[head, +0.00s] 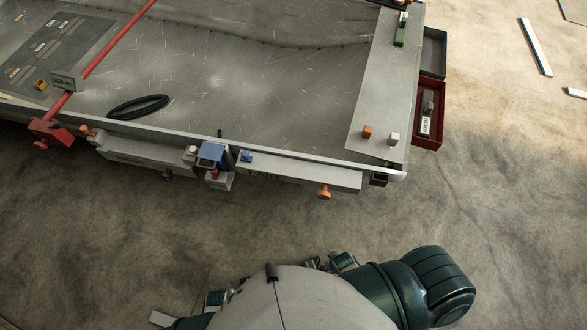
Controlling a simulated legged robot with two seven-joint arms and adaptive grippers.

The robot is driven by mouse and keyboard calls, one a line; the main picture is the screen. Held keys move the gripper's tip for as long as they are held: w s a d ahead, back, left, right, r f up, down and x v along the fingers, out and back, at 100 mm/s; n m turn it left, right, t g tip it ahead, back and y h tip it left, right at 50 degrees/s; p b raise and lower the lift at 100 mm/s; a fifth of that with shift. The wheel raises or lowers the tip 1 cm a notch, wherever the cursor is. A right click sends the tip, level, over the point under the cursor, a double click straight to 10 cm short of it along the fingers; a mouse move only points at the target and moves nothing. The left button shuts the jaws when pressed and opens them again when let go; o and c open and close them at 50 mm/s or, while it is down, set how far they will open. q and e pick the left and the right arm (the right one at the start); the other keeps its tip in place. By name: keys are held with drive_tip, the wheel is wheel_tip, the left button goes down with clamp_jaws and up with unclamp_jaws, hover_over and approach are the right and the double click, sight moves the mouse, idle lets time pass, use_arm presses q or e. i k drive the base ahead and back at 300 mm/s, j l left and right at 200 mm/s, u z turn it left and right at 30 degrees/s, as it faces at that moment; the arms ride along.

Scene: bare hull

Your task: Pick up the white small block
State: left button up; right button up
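The white small block (393,139) stands near the front right corner of the hull's light grey side panel (385,90). A small orange block (367,131) stands just to its left, with a narrow gap between them. Nothing covers the white block. Neither of my grippers can be made out. Only my pale body shell and dark green arm parts show at the bottom, well apart from the block.
A red open box (440,126) with a dark item hangs right of the panel, a dark box (433,54) behind it. A blue clamp-like part (212,154) and an orange knob (324,192) sit along the front edge. The ground before the hull is clear.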

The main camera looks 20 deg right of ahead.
sight(393, 139)
drive_tip(key=z, duration=1.55)
drive_tip(key=i+l, duration=0.25)
drive_tip(key=l, duration=0.15)
drive_tip(key=i+l, duration=0.2)
drive_tip(key=l, duration=0.2)
